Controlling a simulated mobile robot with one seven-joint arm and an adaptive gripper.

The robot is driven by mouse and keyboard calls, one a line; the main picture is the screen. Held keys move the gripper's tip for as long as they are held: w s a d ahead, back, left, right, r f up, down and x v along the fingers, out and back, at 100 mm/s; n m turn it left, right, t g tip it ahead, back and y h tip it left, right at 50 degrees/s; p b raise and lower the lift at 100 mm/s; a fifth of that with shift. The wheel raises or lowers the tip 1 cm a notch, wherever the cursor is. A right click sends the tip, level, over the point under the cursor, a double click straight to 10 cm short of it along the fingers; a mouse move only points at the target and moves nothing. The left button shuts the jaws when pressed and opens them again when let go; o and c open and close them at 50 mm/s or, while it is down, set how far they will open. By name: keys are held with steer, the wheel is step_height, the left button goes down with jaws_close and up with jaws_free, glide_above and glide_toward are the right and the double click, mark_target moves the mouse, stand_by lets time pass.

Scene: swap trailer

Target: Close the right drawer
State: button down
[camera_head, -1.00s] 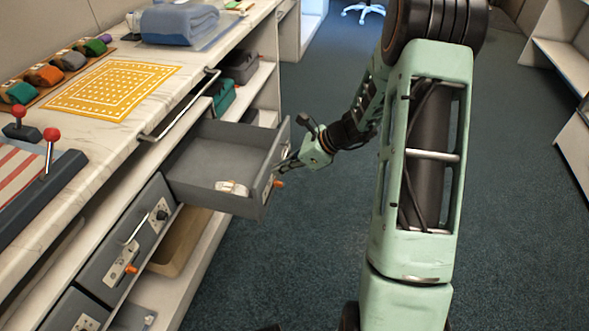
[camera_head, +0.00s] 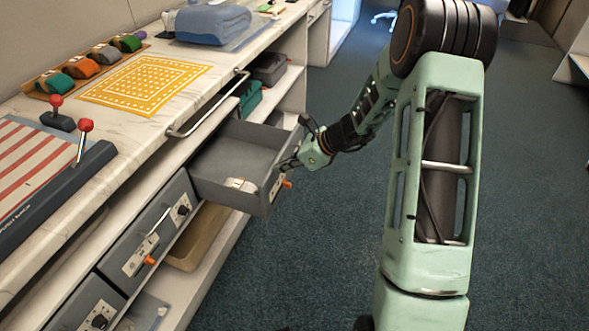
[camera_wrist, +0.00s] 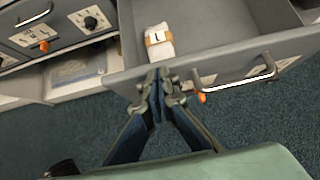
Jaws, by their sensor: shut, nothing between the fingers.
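The right drawer (camera_head: 232,192) is a grey box pulled out from under the counter, with a small white bundle (camera_head: 240,185) inside near its front. In the wrist view the open drawer (camera_wrist: 215,68) has a silver bar handle (camera_wrist: 240,78) and an orange knob on its front panel, and the banded white bundle (camera_wrist: 158,42) lies behind the panel. My gripper (camera_head: 288,164) is at the outer face of the drawer front. In the wrist view my gripper (camera_wrist: 158,78) is shut and empty, its tips at the panel's top edge, left of the handle; contact is hard to tell.
Another grey drawer (camera_head: 128,245) to the left is shut, with its own handle and orange knob. The white counter (camera_head: 130,122) above carries a yellow patterned mat (camera_head: 147,84) and a lever panel (camera_head: 40,185). The blue carpet (camera_head: 330,240) right of the drawer is clear.

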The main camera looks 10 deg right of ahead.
steer(key=w+a+p, duration=0.2)
steer(key=w+a, duration=0.3)
steer(key=a, duration=0.3)
steer(key=w+a+p, duration=0.2)
steer(key=w+a, duration=0.3)
steer(key=a, duration=0.4)
steer(key=shift+a, duration=0.2)
steer(key=shift+d, duration=0.15)
